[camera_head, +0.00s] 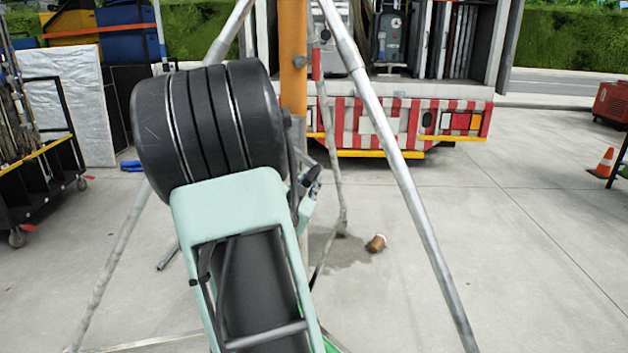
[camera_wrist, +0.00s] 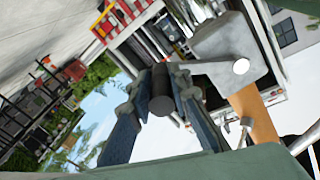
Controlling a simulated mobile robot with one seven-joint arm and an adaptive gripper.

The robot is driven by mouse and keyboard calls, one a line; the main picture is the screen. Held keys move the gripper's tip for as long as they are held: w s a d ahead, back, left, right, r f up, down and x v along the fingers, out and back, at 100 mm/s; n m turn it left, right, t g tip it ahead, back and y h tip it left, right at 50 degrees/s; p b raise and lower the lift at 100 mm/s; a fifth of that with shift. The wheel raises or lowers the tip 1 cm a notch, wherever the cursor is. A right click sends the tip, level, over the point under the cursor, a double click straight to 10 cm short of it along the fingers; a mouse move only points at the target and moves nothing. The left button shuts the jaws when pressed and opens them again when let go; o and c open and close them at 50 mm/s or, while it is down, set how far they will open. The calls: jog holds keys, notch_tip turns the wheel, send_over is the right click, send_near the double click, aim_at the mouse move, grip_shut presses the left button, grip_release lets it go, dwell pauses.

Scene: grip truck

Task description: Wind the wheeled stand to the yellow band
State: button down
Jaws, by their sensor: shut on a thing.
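The stand's orange column (camera_head: 293,75) rises upright at the centre of the head view, between silver legs (camera_head: 395,155) spread to the sides. My gripper (camera_wrist: 160,84) is shut on a dark cylindrical crank grip (camera_wrist: 161,104), which shows between its two blue-grey fingers in the wrist view. A pale grey bracket (camera_wrist: 228,45) and the orange column (camera_wrist: 254,112) lie just right of the grip there. In the head view my arm hides most of the crank and part of the column. I cannot make out a yellow band on the column.
A truck with a red-and-white striped rear (camera_head: 375,124) stands behind the stand. A brown cup (camera_head: 376,243) lies on the concrete beside a damp patch. A black cart (camera_head: 40,180) stands at left, an orange cone (camera_head: 604,163) at right.

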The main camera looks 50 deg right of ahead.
jog(key=w+a+f+b, duration=0.2)
jog(key=w+f, duration=0.2)
jog(key=w, duration=0.1)
jog(key=shift+w+a, duration=0.25)
jog(key=shift+a, duration=0.05)
jog(key=c, duration=1.6)
grip_release()
jog(key=shift+w+r, duration=0.15)
jog(key=shift+r, duration=0.05)
jog(key=shift+a, duration=0.1)
jog(key=v, duration=1)
jog(key=shift+s+f+p, duration=0.2)
jog(key=shift+s+p, duration=0.05)
jog(key=shift+p, duration=0.1)
